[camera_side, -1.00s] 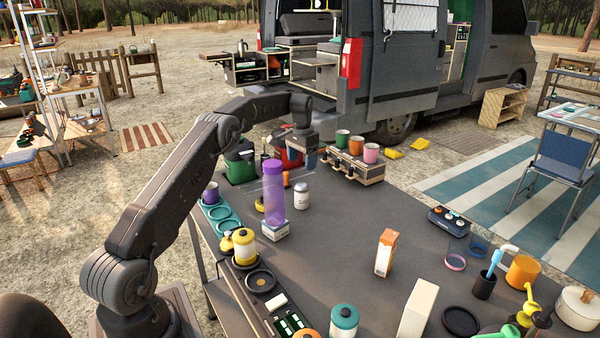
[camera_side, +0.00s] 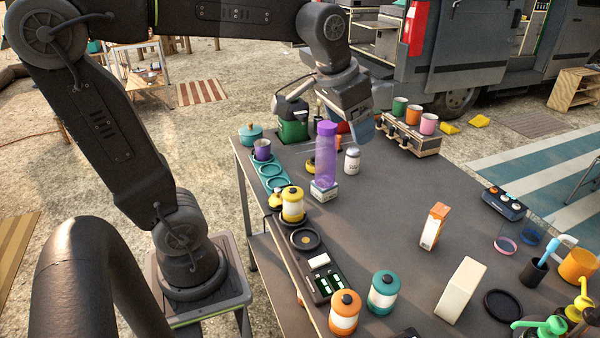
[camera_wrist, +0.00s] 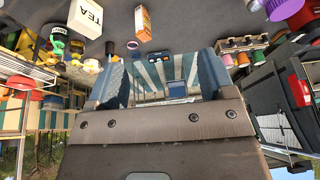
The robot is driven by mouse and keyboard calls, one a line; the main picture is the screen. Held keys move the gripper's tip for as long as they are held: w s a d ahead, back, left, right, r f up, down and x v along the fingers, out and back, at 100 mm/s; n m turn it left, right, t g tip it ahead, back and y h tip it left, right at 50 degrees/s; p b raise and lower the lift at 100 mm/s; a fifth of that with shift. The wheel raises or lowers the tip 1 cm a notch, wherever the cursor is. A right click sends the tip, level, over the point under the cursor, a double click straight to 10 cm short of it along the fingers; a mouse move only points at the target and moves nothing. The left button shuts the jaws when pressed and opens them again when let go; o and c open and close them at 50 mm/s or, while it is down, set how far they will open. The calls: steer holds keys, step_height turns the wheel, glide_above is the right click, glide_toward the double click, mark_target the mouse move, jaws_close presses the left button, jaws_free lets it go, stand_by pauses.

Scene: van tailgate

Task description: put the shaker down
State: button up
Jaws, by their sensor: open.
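A small pale shaker-like jar with a grey cap (camera_side: 352,160) stands upright on the dark table (camera_side: 390,210) in the side view. I cannot tell which of the two is the shaker. My gripper (camera_side: 358,125) is above the far part of the table, behind the jar and apart from it. In the wrist view my gripper's blue-grey fingers (camera_wrist: 160,68) are spread with nothing between them.
A case carrying several cups (camera_side: 410,133) stands at the table's far edge. A green box (camera_side: 293,130) is behind the bottle.

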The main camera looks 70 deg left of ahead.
steer(key=s+d+f, duration=0.2)
steer(key=s, duration=0.3)
steer(key=s+d+f+t, duration=0.1)
steer(key=s+d+f, duration=0.1)
steer(key=s, duration=0.4)
steer(key=shift+d+f+h, duration=0.25)
steer(key=shift+f+h, duration=0.05)
steer(key=shift+f, duration=0.45)
steer(key=shift+s, duration=0.1)
